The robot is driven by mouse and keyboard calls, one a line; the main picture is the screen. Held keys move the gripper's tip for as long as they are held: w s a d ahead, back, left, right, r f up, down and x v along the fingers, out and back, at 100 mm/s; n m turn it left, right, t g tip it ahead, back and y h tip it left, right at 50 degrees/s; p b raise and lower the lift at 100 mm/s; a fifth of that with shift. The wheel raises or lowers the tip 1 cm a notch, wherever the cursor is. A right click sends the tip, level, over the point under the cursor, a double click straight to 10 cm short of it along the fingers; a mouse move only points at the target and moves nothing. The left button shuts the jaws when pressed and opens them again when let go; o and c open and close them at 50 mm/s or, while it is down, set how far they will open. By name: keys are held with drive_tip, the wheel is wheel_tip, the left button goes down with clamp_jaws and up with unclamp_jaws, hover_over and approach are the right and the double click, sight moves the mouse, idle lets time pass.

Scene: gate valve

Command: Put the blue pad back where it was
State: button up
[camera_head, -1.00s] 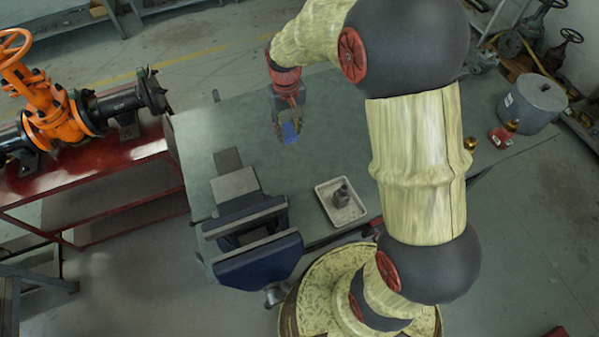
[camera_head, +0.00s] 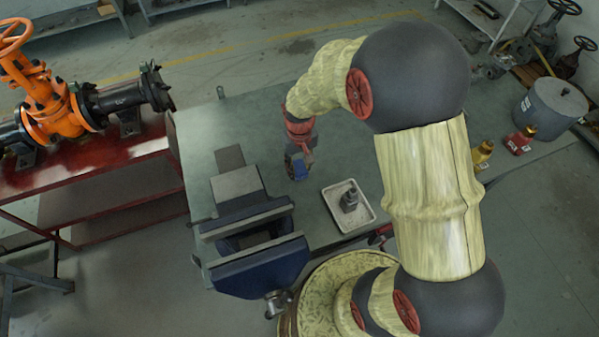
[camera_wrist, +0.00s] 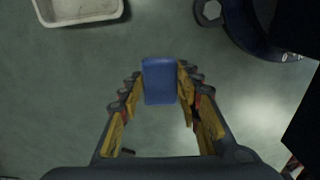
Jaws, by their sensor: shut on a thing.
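The blue pad (camera_wrist: 160,81) is between the fingertips of my gripper (camera_wrist: 160,88) in the wrist view, and my gripper is shut on it. In the head view, my gripper (camera_head: 297,166) hangs over the green-grey bench top, with the blue pad (camera_head: 298,170) showing at its tip. The wrist view shows bare bench around the pad. I cannot tell exactly how high the pad is above the bench.
A blue bench vise (camera_head: 262,262) stands left of my gripper. A white tray (camera_head: 331,201) holding a dark part (camera_head: 349,199) is at its right. The bench's back left is clear.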

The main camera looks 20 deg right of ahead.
drive_tip(key=shift+f, duration=1.4)
drive_tip(key=shift+f+b, duration=0.1)
drive_tip(key=shift+b, duration=0.2)
drive_tip(key=o, duration=1.1)
wheel_tip(320, 180, up, 12)
drive_tip(key=p, duration=0.4)
wheel_tip(320, 180, up, 15)
drive_tip(key=t, duration=0.3)
hover_over(300, 169)
drive_tip(key=s, duration=0.7)
drive_tip(key=s+r+t, duration=0.1)
drive_tip(key=s+r, duration=0.1)
drive_tip(key=s, duration=0.1)
drive_tip(key=s+r, duration=0.3)
drive_tip(key=s, duration=0.1)
drive_tip(key=s+r+t, duration=0.1)
drive_tip(key=s+r, duration=0.1)
drive_tip(key=s, duration=0.1)
drive_tip(key=shift+s+r+t, duration=0.3)
drive_tip(key=shift+s, duration=0.05)
